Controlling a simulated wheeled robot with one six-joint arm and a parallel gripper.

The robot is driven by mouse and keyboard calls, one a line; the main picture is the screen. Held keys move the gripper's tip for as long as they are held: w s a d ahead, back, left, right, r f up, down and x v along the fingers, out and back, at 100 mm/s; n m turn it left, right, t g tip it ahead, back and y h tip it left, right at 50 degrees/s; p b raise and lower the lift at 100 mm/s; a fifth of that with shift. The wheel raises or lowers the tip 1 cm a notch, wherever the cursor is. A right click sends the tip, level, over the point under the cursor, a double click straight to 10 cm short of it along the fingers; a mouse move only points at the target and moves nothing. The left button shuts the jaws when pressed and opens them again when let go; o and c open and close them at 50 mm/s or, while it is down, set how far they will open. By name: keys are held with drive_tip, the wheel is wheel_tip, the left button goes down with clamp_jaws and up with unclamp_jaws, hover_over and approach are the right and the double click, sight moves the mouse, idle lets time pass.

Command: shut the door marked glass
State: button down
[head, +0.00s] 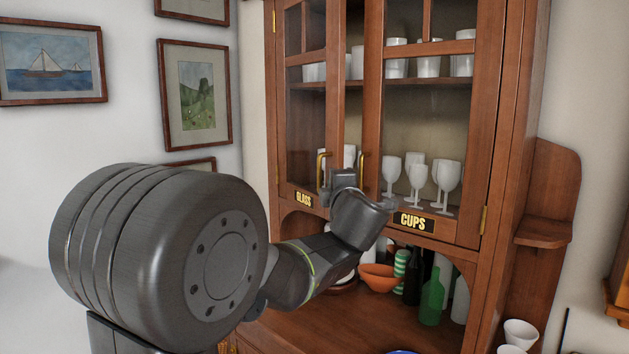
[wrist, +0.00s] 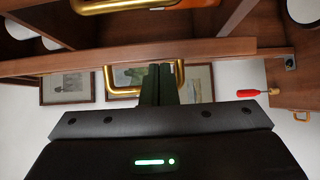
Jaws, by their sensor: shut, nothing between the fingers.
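The door marked glass (head: 334,80) is the left glazed door of the wooden cabinet. It stands ajar, with a gap between its free edge and the right door. Its gold handle (head: 321,170) is near that edge, and its label (head: 303,199) is low on the frame. My gripper (head: 341,182) is in front of the cabinet by the two handles. In the wrist view my gripper (wrist: 161,84) is shut and empty, its fingers in front of a gold handle (wrist: 123,92). I cannot tell whether they touch it.
The right door (head: 487,120), marked cups, looks shut. White glasses and cups stand inside. Below, an open shelf holds an orange bowl (head: 378,278) and a green bottle (head: 431,298). Framed pictures (head: 196,95) hang at left. A small red-handled item (wrist: 249,93) shows in the wrist view.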

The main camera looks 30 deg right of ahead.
drive_tip(key=shift+d, duration=1.05)
drive_tip(key=shift+a, duration=0.1)
